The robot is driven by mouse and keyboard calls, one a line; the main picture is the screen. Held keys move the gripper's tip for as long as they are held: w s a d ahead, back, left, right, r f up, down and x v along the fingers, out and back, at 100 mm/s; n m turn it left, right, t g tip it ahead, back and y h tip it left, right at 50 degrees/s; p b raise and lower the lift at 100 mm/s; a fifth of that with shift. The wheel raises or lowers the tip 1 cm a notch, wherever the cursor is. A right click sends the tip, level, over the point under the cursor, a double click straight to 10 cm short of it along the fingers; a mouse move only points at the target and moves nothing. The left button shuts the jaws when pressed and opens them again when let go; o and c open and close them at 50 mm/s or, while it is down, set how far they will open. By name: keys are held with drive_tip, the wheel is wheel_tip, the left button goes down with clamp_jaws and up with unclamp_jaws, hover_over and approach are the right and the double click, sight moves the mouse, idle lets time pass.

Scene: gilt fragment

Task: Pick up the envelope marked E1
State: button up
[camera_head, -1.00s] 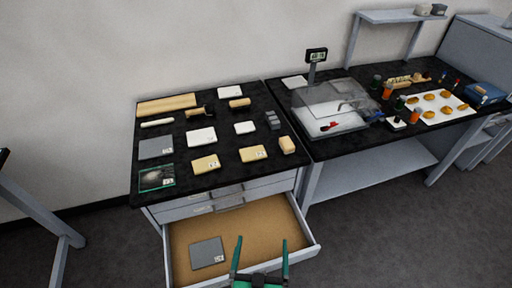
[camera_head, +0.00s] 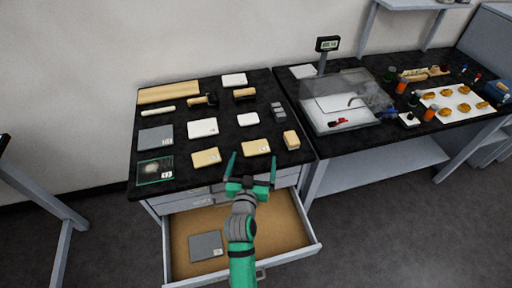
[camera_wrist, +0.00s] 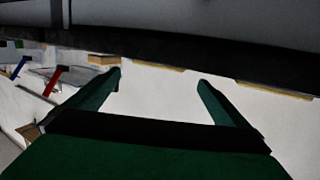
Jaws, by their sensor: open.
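Two tan envelopes with small white labels lie flat near the front of the black worktop in the head view: a left one (camera_head: 206,158) and a right one (camera_head: 256,147). The labels are too small to read, so I cannot tell which is E1. My gripper (camera_head: 252,160) is open and empty, with its fingers pointing toward the worktop's front edge, close to the right envelope in the picture. Its height above the top is unclear. In the wrist view the gripper (camera_wrist: 160,82) shows two spread green fingers with nothing between them.
An open drawer (camera_head: 287,222) below holds a grey labelled piece (camera_head: 206,245). A glass-like plate (camera_head: 155,171), a grey slab (camera_head: 156,138) and a tan block (camera_head: 291,140) lie near the envelopes. A clear box (camera_head: 345,103) stands on the right bench.

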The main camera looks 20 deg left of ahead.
sight(255, 146)
drive_tip(key=shift+f+x, duration=0.1)
drive_tip(key=shift+x, duration=1.5)
drive_tip(key=shift+f+x, duration=0.15)
drive_tip(key=shift+x, duration=1.5)
drive_tip(key=shift+s+a, duration=0.1)
drive_tip(key=shift+a, duration=0.1)
drive_tip(key=c, duration=1)
drive_tip(key=shift+r, duration=0.15)
